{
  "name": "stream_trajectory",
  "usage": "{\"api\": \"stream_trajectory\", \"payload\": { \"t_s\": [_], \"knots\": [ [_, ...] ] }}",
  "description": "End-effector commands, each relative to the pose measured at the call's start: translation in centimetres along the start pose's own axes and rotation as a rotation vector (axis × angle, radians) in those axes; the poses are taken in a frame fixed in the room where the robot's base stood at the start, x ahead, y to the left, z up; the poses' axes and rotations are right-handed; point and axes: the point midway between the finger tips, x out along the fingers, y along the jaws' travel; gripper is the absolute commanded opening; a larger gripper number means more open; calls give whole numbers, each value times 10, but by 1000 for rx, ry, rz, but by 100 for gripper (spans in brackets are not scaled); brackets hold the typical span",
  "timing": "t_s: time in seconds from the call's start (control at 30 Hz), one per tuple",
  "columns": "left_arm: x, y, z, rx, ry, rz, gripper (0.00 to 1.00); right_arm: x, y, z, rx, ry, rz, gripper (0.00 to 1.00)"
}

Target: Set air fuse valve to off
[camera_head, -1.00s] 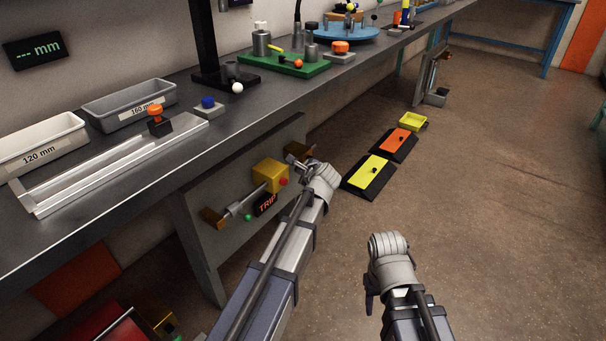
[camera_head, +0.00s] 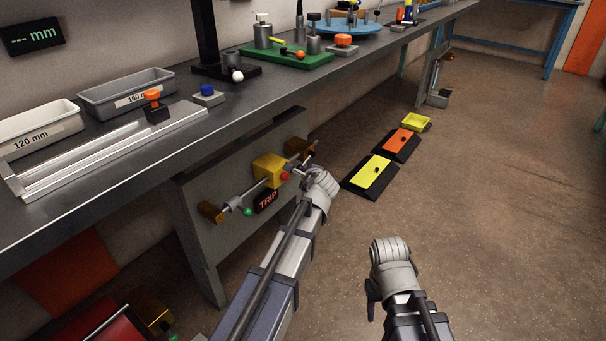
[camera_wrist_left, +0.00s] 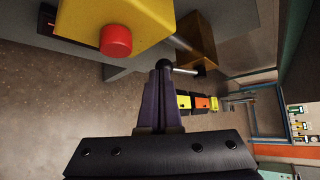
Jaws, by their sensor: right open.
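A yellow valve body (camera_head: 269,170) with a red button (camera_head: 285,176) sits on a silver pipe between two brass blocks, on a grey panel under the bench. The body (camera_wrist_left: 105,22) and button (camera_wrist_left: 116,40) also show large in the left wrist view. A red-lettered TRIP sign (camera_head: 266,201) is below the body. My left gripper (camera_wrist_left: 162,75) is right of and below the button, its fingers close together. A dark round knob (camera_wrist_left: 163,63) is at the fingertips; I cannot tell whether they grip it. My right gripper (camera_head: 370,290) hangs over the floor, open, away from the panel.
The bench (camera_head: 110,185) above the panel carries bins, a rail and a green plate. Yellow (camera_head: 372,173) and orange (camera_head: 399,142) pads and a yellow tray (camera_head: 415,121) lie on the floor beyond. The floor at right is clear. A red box (camera_head: 125,330) is at lower left.

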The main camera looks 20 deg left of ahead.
Motion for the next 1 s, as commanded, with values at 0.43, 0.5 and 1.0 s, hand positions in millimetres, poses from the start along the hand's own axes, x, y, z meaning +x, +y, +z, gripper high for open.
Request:
{"api": "stream_trajectory", "payload": {
  "t_s": [0.43,0.5,1.0],
  "knots": [
    [27,25,-25,1,0,1,0,43,-4,-2,7,1,0,50],
    [31,27,-30,1,0,1,0,48,-5,-3,7,1,0,50],
    [61,29,-58,1,0,2,0,75,-7,-5,6,3,0,50]
  ]
}}
